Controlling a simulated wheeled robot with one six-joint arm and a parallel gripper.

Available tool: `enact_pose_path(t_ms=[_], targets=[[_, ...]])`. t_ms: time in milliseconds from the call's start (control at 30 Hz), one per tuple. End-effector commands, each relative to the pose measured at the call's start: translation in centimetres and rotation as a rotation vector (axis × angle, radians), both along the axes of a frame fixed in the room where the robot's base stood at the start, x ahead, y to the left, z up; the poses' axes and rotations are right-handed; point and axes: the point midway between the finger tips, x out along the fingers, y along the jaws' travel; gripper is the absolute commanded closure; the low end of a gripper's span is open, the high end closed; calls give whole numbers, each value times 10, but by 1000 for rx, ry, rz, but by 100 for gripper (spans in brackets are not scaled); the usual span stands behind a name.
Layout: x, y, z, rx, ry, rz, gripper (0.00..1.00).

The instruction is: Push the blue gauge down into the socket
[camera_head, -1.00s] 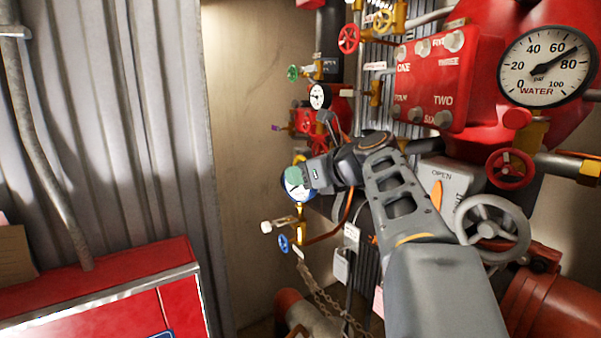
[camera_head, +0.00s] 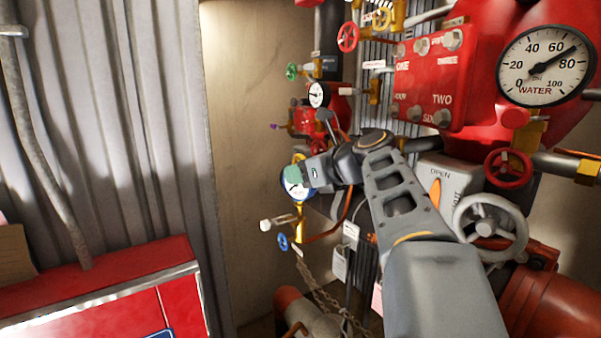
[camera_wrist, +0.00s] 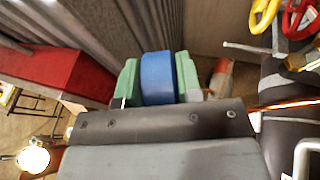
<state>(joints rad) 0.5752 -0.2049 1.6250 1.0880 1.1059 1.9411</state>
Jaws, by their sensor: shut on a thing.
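The blue gauge (camera_head: 298,186) is a round gauge with a blue rim and white face. It sits at the end of my arm, above a brass fitting (camera_head: 300,215) in the head view. In the wrist view the blue gauge (camera_wrist: 158,78) is held between the two green finger pads of my gripper (camera_wrist: 158,82). My gripper (camera_head: 293,180) is shut on it and partly covers its face. Whether its stem is seated in the socket cannot be told, as the lower joint is small in the head view and hidden in the wrist view.
A small blue valve handle (camera_head: 283,242) is below. Red panels and a grey handwheel (camera_head: 490,227) are to the right. A red cabinet (camera_head: 110,290) stands lower left, with bare wall between.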

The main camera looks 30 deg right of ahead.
Motion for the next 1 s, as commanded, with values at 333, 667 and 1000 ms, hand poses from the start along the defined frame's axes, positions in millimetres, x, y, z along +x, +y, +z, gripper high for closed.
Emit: enact_pose_path(t_ms=[333, 667, 1000], targets=[[0, 0, -2, 0, -1, 0, 94], [0, 0, -6, 0, -1, 0, 94], [0, 0, -10, 0, -1, -1, 94]])
